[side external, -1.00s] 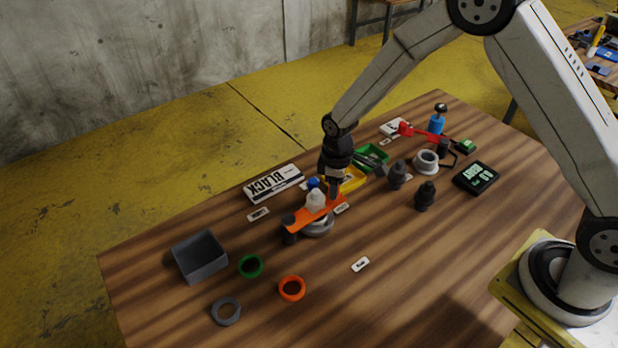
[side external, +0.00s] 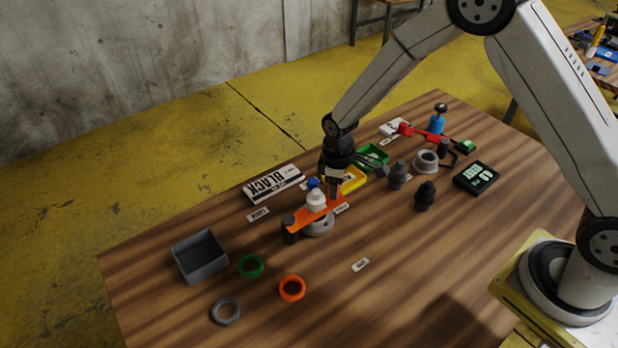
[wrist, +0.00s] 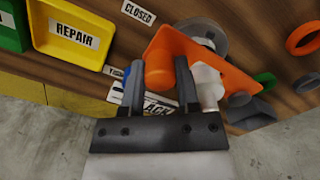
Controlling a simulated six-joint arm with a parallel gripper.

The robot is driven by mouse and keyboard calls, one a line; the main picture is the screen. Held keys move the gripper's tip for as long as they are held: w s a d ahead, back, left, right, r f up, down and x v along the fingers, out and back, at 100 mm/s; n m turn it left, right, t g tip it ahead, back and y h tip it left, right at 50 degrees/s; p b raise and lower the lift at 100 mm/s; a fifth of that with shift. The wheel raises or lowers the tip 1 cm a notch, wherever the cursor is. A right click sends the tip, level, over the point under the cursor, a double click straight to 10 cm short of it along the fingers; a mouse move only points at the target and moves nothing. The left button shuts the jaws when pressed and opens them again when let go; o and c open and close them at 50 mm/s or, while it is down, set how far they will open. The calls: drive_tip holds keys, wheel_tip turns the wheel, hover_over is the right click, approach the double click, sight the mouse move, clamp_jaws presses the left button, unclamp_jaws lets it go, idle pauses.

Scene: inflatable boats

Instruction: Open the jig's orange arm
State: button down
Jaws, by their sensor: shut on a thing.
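The jig's orange arm (side external: 306,217) lies over a round grey jig base (side external: 319,229), with its left end by a dark post (side external: 290,237). A white piece (side external: 316,200) stands at the arm's middle. In the wrist view the arm (wrist: 222,68) is a wide orange plate with an orange knob (wrist: 158,72) at its near end. My gripper (wrist: 160,72) has one finger on each side of that knob and is shut on it. In the side view my gripper (side external: 334,193) points down at the arm's right end; its fingers partly hide the knob there.
A "CLOSED" label (wrist: 138,12) lies near the arm. A yellow "REPAIR" tray (wrist: 72,30) and a green tray (side external: 374,156) sit close behind my gripper. A grey bin (side external: 200,257) and loose rings (side external: 292,289) are at the left. The front middle of the table is mostly clear.

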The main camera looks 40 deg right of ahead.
drive_tip(key=shift+s, duration=0.15)
drive_tip(key=s+a+m, duration=0.6)
drive_tip(key=s+m, duration=0.5)
drive_tip(key=m, duration=0.1)
drive_tip(key=shift+a, duration=0.4)
idle(0.8)
drive_tip(key=shift+a, duration=0.1)
idle(0.4)
drive_tip(key=shift+c, duration=1.7)
unclamp_jaws()
drive_tip(key=shift+r, duration=0.15)
wheel_tip(320, 180, up, 8)
drive_tip(key=shift+f, duration=0.2)
